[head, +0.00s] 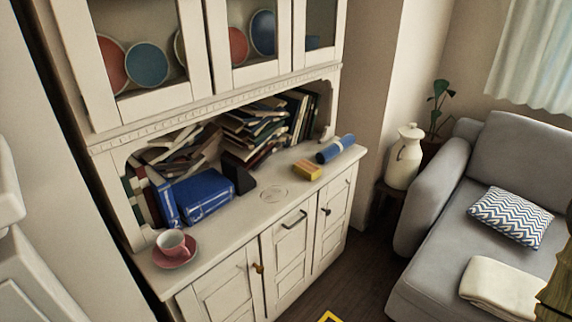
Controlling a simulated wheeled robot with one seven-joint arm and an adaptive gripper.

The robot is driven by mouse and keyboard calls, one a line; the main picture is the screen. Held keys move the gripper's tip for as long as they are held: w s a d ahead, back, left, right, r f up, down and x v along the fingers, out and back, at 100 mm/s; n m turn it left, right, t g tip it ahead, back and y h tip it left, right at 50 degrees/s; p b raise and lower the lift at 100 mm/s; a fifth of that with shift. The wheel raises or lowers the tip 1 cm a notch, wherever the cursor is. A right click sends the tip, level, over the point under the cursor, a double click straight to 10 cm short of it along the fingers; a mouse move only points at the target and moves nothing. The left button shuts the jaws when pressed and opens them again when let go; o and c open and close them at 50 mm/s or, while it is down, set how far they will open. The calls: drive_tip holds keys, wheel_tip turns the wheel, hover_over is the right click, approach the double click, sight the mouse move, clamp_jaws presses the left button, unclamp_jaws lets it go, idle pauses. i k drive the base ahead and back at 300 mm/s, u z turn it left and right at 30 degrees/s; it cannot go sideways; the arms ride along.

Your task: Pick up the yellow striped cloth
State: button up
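A small yellow folded block (307,170) with a darker orange side lies on the white cabinet's counter, right of centre. It may be the yellow striped cloth, but it is too small to make out stripes. A blue rolled item (336,149) lies just behind it to the right. A yellow and dark patterned piece (330,317) shows at the bottom edge, low near the floor and mostly cut off. My gripper is not in view.
The counter (232,228) also holds a pink cup on a saucer (173,246), a blue box (203,194) and several piled books (255,130). Its front middle is clear. A grey sofa (440,245) and a white jug (404,158) stand right, with dark floor between.

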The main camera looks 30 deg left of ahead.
sight(305, 168)
drive_tip(key=u, duration=0.65)
drive_tip(key=i, duration=0.6)
drive_tip(key=u, duration=0.65)
